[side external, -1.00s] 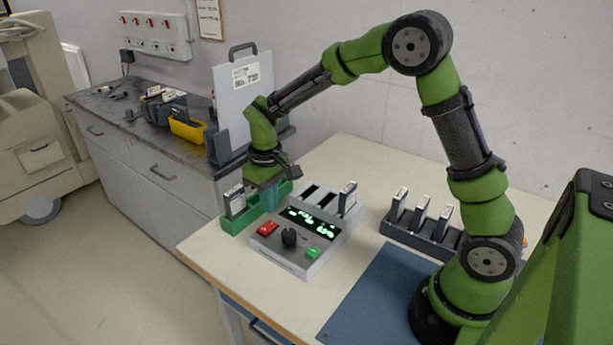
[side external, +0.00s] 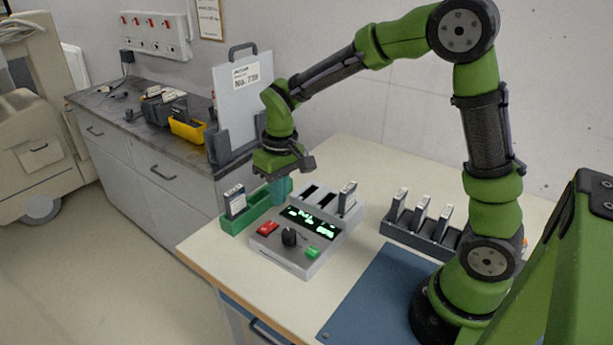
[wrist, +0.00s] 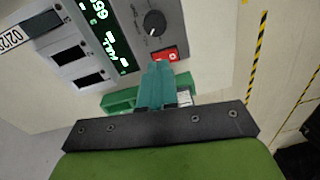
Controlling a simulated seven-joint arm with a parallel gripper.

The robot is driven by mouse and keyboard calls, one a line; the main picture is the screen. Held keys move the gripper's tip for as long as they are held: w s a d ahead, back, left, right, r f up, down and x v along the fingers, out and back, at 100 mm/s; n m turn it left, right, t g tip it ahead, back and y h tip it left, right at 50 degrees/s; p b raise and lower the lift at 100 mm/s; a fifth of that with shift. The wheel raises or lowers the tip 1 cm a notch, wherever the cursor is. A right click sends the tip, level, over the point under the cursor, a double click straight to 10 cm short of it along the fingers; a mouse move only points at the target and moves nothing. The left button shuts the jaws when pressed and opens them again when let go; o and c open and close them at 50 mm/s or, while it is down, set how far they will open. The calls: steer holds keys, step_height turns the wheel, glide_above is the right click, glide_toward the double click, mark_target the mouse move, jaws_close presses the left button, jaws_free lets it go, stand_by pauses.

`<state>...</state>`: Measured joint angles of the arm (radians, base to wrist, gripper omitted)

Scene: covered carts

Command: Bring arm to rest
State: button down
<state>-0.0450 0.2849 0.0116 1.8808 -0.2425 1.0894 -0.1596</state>
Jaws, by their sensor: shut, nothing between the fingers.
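My gripper (side external: 280,191) has teal fingers and hangs above the green holder, behind the charger box, in the side view. In the wrist view my gripper's fingers (wrist: 158,72) are together with nothing between them. The green holder (side external: 262,208) carries one upright battery-like module (side external: 235,200) at its left end. In the wrist view the green holder (wrist: 120,101) lies partly hidden behind the fingers.
The grey charger box (side external: 285,262) has a red switch, a knob, a green button and a lit display; one module (side external: 347,197) stands in it. A dark rack (side external: 408,231) with several modules is at right.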

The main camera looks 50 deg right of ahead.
steer(key=s+r+m+t+y, duration=0.1)
steer(key=s+r+t, duration=0.5)
steer(key=s+r, duration=0.6)
steer(key=s+m, duration=0.1)
steer(key=s, duration=0.2)
steer(key=shift+s+m+t, duration=0.3)
steer(key=shift+s+m, duration=0.1)
steer(key=shift+a, duration=0.1)
